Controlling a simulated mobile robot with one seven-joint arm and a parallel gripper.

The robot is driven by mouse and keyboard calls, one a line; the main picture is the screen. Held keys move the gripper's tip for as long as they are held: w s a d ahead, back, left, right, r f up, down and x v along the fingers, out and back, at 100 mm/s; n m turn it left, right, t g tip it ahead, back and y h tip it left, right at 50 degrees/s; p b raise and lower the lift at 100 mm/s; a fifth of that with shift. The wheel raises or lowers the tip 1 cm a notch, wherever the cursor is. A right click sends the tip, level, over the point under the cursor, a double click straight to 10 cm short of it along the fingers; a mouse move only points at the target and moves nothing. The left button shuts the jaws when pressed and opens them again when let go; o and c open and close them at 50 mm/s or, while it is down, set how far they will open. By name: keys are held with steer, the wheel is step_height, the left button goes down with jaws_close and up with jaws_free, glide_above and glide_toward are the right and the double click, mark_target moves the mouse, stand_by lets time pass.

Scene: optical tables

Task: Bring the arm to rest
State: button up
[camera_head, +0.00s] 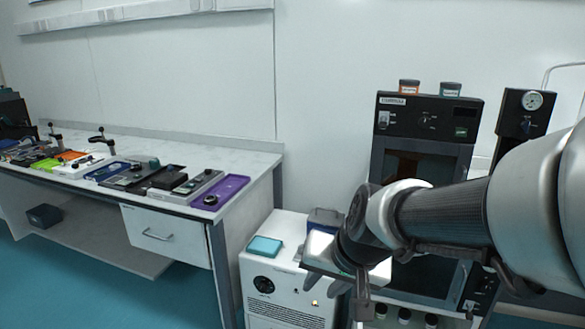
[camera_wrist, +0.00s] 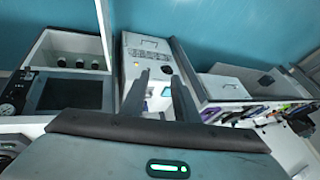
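My arm (camera_head: 445,215) reaches in from the right edge of the head view, in front of the dark oven-like unit. My gripper (camera_head: 350,288) is at its far end, pointing down near the right side of the white cabinet (camera_head: 282,265). In the wrist view, the two dark fingers of my gripper (camera_wrist: 160,78) stand apart, with the white cabinet (camera_wrist: 147,47) visible beyond them. I see nothing held between them. The head view shows the fingers partly, dark against the cabinet and floor area.
A teal box (camera_head: 265,246) lies on the white cabinet. The dark oven unit (camera_head: 425,120) stands behind my arm, with two small jars on top. At left is a bench (camera_head: 245,165) with several trays and tools, including a purple tray (camera_head: 222,192). Teal floor (camera_head: 120,290) is open in front.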

steer(key=s+d+r+n+h, duration=0.2)
steer(key=s+d+r, duration=0.4)
steer(key=s+d, duration=0.45)
step_height(320, 180, up, 22)
steer(key=s+a+p, duration=0.2)
steer(key=p, duration=1.9)
steer(key=shift+f+p, duration=0.25)
steer(key=shift+p, duration=0.1)
